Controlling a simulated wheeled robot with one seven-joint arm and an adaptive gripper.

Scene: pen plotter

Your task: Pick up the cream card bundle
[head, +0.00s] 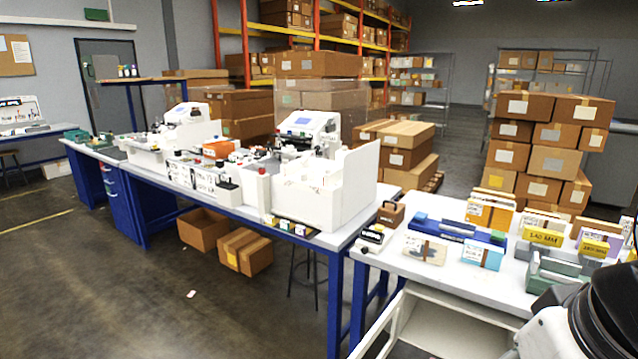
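A cream-coloured card bundle (425,248) with a grey-brown patch on its face appears to be the one named. It is near the front left of the white-topped table on the right, left of a light-blue bundle (483,253). Other pale cards stand behind, so I cannot be fully sure which is meant. Black and white parts of my arm fill the bottom right corner. My gripper's fingers do not show, and nothing touches the bundle.
A long dark-blue case (458,228) lies behind the bundle. Orange (490,213) and yellow (543,236) bundles stand farther back, and a green holder (555,272) is at right. A long workbench with white machines (335,190) adjoins at left. Open floor lies at lower left.

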